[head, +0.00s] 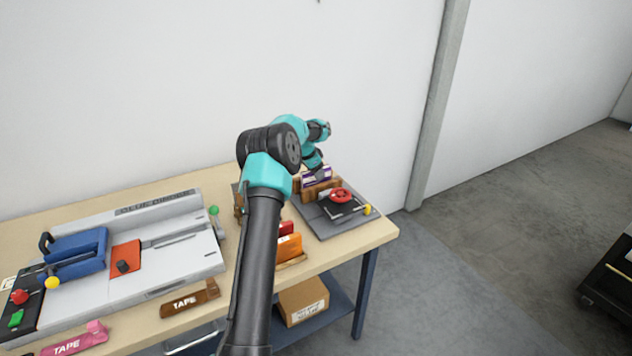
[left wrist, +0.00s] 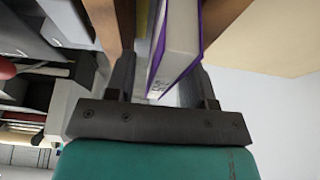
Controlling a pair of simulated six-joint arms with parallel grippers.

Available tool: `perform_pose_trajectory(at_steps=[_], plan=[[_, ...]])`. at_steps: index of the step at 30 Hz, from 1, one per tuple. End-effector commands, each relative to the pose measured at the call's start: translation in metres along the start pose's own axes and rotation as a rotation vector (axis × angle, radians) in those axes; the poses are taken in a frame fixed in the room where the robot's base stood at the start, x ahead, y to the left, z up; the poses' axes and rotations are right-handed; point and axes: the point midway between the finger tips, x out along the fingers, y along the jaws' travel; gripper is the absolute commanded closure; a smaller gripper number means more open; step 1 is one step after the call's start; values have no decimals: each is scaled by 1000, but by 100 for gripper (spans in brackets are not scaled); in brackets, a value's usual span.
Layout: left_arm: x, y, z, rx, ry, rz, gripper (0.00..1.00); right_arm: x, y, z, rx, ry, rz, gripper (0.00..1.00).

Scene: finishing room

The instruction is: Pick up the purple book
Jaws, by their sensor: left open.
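The purple book (head: 317,176) stands at the wooden holder on the grey board at the table's right end. In the left wrist view the book (left wrist: 180,45) shows white page edges between purple covers. My left gripper (head: 317,170) is just above the book in the head view. In the left wrist view my left gripper (left wrist: 164,68) is open, with one finger on each side of the book's near end. I cannot tell whether either finger touches it. My right gripper is not in view.
A red-handled device (head: 341,196) sits on the grey board (head: 318,222) in front of the book. Orange and red books (head: 288,246) stand left of it. A grey glue binder (head: 165,245) fills the table's left. Wooden parts (left wrist: 103,22) flank the book closely.

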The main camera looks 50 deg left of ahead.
Motion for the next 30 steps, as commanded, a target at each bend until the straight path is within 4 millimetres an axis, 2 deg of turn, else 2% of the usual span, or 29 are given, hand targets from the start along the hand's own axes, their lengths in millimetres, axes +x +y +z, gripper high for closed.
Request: perform_pose_trajectory(at_steps=[9, 24, 30], plan=[[3, 0, 2, 0, 0, 0, 51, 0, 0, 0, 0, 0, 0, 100], [3, 0, 1, 0, 0, 1, 98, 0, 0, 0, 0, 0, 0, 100], [3, 0, 1, 0, 0, 0, 100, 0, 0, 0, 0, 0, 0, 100]])
